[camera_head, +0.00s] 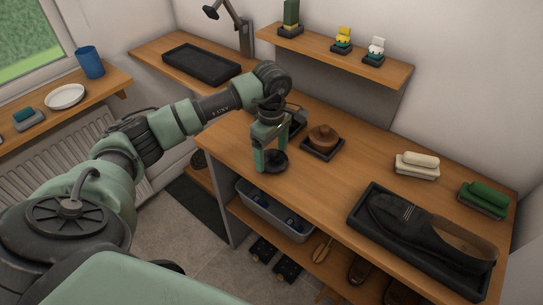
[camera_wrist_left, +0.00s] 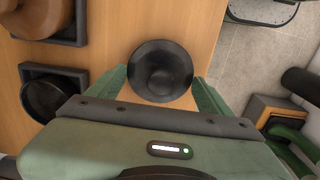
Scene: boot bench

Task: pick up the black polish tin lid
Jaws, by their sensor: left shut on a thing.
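The black polish tin lid (camera_head: 276,161) is a dark round disc at the front left of the wooden bench top. In the left wrist view the lid (camera_wrist_left: 160,70) sits between the two green fingers. My left gripper (camera_head: 269,160) points down and is shut on the lid, one finger on each side of it. I cannot tell whether the lid touches the bench or is just above it. In the left wrist view an open black round tin (camera_wrist_left: 46,98) sits in a dark holder at the left. My right gripper is not in view.
A brown round object (camera_head: 323,136) stands on a dark tray behind the lid. A large black tray (camera_head: 366,239) with a dark shoe, a cream-topped brush (camera_head: 417,165) and a green brush (camera_head: 483,198) are to the right. A grey bin (camera_head: 258,209) is below the bench edge.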

